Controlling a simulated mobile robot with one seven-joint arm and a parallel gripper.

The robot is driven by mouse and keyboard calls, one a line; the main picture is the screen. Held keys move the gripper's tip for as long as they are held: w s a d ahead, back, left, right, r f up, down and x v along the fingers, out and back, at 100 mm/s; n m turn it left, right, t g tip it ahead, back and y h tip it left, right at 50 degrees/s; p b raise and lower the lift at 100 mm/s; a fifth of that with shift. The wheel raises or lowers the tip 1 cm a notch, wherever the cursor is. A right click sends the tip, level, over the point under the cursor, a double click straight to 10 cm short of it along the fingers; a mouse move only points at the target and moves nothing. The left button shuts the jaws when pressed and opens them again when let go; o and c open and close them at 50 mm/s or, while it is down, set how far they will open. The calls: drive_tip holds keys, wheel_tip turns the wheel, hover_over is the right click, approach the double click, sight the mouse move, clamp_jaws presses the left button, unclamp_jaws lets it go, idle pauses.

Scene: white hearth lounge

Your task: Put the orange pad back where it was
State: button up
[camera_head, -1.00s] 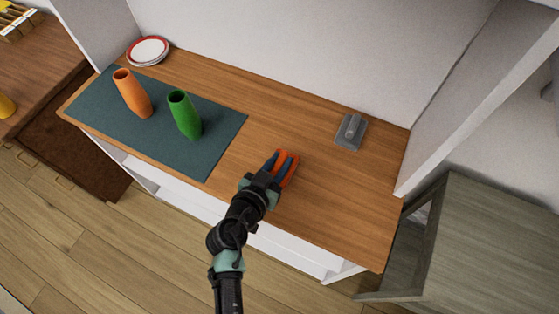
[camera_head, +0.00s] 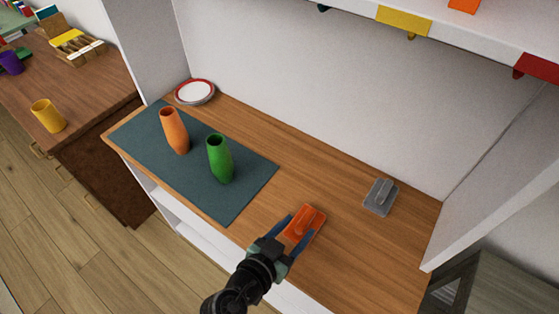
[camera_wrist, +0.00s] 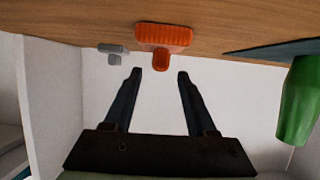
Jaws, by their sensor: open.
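The orange pad (camera_head: 305,227), a flat plate with a raised handle, lies on the wooden counter (camera_head: 330,195) near its front edge. It also shows in the wrist view (camera_wrist: 165,36), with its handle pointing toward my gripper. My gripper (camera_head: 301,224) is open, with one blue finger on either side of the pad in the head view. In the wrist view, the open fingertips (camera_wrist: 160,72) are empty and stand just short of the handle, with a gap.
A grey pad (camera_head: 381,197) of similar shape lies to the right. A green vase (camera_head: 220,160) and an orange vase (camera_head: 174,131) stand on a dark mat (camera_head: 225,205). Plates (camera_head: 195,91) sit behind. A white shelf (camera_head: 350,12) above holds coloured items; a side wall bounds the right.

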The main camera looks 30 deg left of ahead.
drive_tip(key=v, duration=0.7)
drive_tip(key=shift+s+r+b, duration=0.1)
drive_tip(key=shift+s+b, duration=0.1)
drive_tip(key=shift+b, duration=0.15)
